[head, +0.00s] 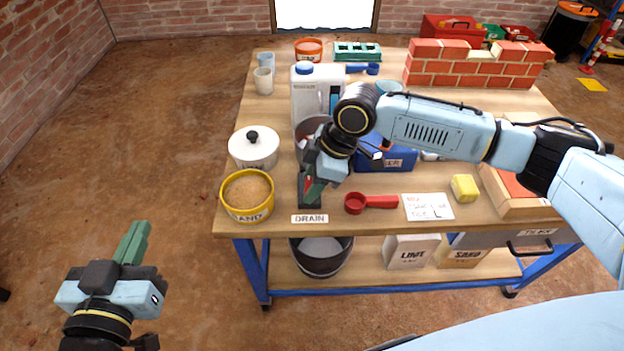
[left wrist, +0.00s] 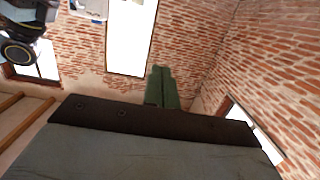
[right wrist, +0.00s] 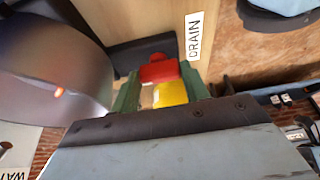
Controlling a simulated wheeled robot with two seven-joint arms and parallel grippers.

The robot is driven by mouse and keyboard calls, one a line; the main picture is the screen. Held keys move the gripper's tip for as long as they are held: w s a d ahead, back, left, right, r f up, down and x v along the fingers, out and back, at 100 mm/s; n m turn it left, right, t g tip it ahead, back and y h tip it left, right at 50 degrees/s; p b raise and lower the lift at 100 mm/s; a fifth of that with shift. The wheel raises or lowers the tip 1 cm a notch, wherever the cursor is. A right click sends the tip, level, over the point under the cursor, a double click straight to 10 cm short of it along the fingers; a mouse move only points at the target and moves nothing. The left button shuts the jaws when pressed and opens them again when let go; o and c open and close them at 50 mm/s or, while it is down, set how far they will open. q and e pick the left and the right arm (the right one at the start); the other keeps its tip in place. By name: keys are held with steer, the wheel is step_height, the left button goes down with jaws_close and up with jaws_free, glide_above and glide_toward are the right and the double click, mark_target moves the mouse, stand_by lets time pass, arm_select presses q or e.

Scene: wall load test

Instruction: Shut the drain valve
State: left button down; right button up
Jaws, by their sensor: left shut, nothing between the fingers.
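The drain valve has a red part (right wrist: 158,69) and a yellow part (right wrist: 171,94) in the right wrist view, by a label reading DRAIN (right wrist: 194,36). In the head view it is at the table's front edge, mostly hidden by my right gripper (head: 312,188); the DRAIN label (head: 310,218) lies in front. My right gripper's green fingers (right wrist: 160,88) are apart, one on each side of the red and yellow parts; firm contact cannot be made out. My left gripper (head: 134,243) is shut and empty, off the table at lower left; its closed fingers (left wrist: 162,88) show in the left wrist view.
A yellow sand tub (head: 247,212) and a lidded white pot (head: 254,149) stand left of the valve. A large white jug (head: 308,92) stands behind it. A red scoop (head: 372,202) lies to the right. A dark bucket (head: 321,266) is below. The floor at left is clear.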

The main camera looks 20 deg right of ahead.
steer(key=c, duration=0.4)
steer(key=shift+o, duration=0.2)
